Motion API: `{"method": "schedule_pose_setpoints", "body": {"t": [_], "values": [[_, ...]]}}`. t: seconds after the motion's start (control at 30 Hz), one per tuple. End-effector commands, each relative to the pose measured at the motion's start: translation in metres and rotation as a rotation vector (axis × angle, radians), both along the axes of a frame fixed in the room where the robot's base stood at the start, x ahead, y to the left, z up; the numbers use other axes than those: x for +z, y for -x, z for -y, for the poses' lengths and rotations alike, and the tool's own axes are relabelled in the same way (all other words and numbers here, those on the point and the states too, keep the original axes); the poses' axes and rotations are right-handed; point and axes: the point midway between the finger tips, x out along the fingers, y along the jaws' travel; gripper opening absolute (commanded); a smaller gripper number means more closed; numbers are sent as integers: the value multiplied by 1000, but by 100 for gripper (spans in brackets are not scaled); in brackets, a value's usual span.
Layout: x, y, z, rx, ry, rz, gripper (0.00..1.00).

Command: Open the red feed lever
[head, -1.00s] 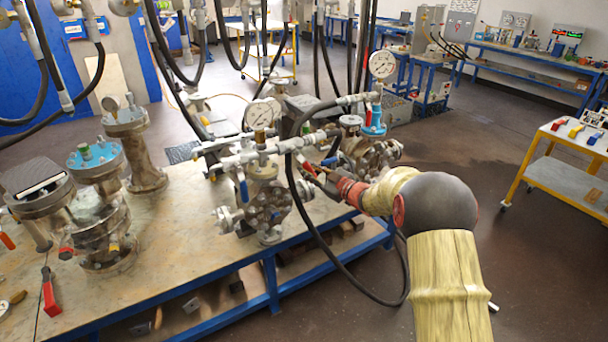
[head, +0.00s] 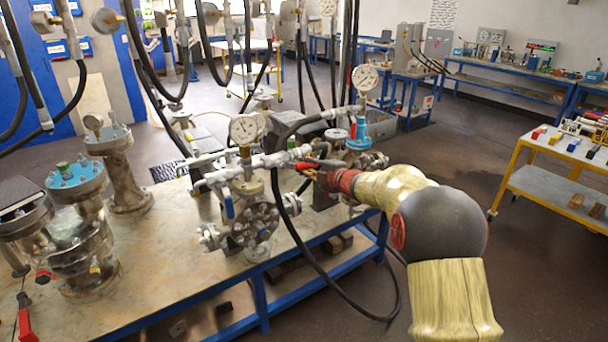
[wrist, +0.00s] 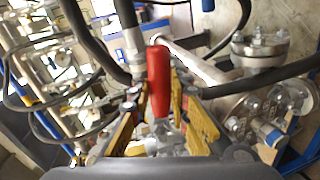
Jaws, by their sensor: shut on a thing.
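The red feed lever (wrist: 158,80) stands out between my fingers in the wrist view, its rounded red grip pointing up the picture. My gripper (wrist: 158,112) is shut on it, with a yellow finger on either side. In the head view my gripper (head: 312,170) reaches in from the right to the piping of the flanged vessel (head: 252,215) at the middle of the bench. The lever's pivot is hidden by the fingers and too small to make out.
Pressure gauges (head: 244,128) and grey pipes crowd around my gripper. A black hose (head: 310,252) loops below my arm. More vessels (head: 85,215) stand on the left of the bench (head: 165,285). A yellow trolley (head: 545,185) is at right, with open floor between.

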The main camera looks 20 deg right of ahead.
Motion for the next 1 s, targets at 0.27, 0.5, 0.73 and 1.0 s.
{"method": "schedule_pose_setpoints", "body": {"t": [0.27,0.5,0.73,1.0], "values": [[9,0,1,1,129,41,0],[14,0,1,1,176,56,0],[15,0,1,2,182,58,0],[15,0,1,1,181,59,22]]}}
